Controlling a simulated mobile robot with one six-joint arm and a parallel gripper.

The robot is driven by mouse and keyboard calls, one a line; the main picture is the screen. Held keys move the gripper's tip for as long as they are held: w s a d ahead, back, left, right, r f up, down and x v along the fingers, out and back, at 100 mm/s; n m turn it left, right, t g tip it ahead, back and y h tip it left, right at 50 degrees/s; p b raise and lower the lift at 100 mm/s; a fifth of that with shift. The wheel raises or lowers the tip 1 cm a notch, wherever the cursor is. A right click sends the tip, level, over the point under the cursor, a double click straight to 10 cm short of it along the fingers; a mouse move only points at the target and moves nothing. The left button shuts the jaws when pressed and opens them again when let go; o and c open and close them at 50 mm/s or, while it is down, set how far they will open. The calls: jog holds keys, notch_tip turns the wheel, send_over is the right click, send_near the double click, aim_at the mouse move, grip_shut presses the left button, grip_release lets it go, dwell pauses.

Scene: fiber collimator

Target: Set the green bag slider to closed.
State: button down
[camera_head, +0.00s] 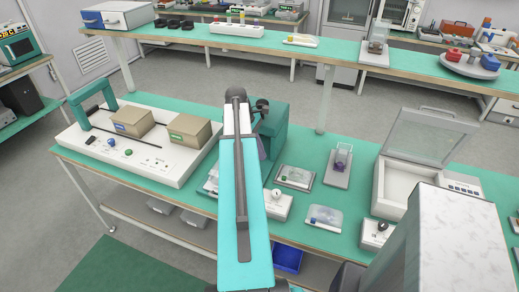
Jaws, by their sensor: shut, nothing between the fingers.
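A clear flat bag (300,174) lies on a small base on the green worktop, right of my arm. A small green piece (283,178), which looks like its slider, sits near the bag's left end. It is too small to tell its exact position along the bag's edge. My light-blue arm rises through the middle of the picture, left of the bag. I cannot make out my gripper, and no fingers show near the bag.
A similar bag (327,216) with a blue piece lies nearer. A white dial device (278,205) stands close to the green-slider bag, and a clear holder (340,165) stands right of it. An open-lidded box (403,190) is farther right. Tan boxes (190,137) stand on a white panel at left.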

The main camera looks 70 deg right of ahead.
jog(key=p, duration=0.2)
send_near(281, 179)
jog(key=w+f, duration=0.2)
jog(key=f, duration=0.1)
jog(key=shift+w+f, duration=0.35)
jog(key=shift+s+f+p, duration=0.1)
jog(key=shift+s+p, duration=0.3)
jog(key=shift+s, duration=0.65)
jog(key=shift+s+f+p, duration=0.15)
jog(key=shift+s+p, duration=0.25)
jog(key=shift+s, duration=0.65)
